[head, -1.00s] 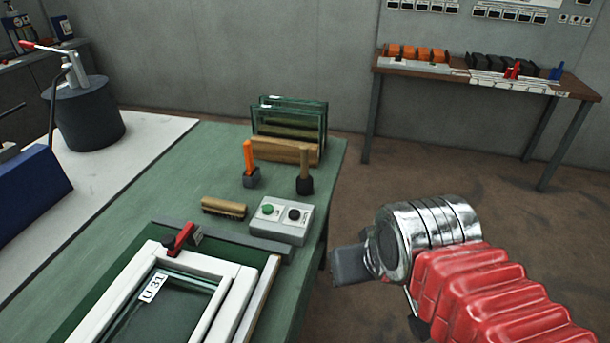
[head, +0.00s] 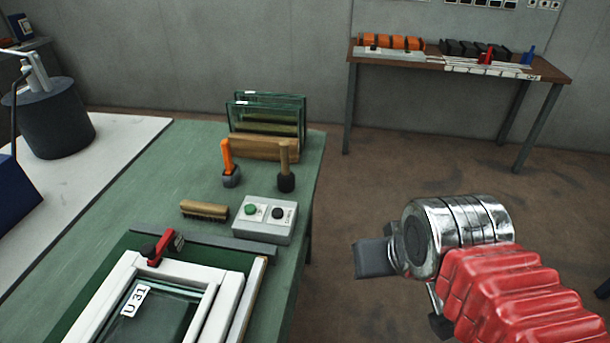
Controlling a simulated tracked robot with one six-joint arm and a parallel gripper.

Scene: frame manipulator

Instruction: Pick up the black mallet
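The black mallet (head: 286,182) stands head down on the green table, its wooden handle pointing up. An orange-handled tool with a dark grey head (head: 229,174) stands just left of it. My gripper (head: 373,259) is at the right, off the table's right edge, with a red-sleeved arm behind it. It points left and is apart from the mallet, nearer to the camera. Only a grey block of its fingers shows, so I cannot tell whether it is open.
A button box (head: 264,219) and a brush (head: 204,211) lie in front of the mallet. A wooden rack with glass panes (head: 265,147) stands behind it. A white frame (head: 220,284) lies at the front of the green table (head: 150,208). A side table (head: 460,68) stands far right.

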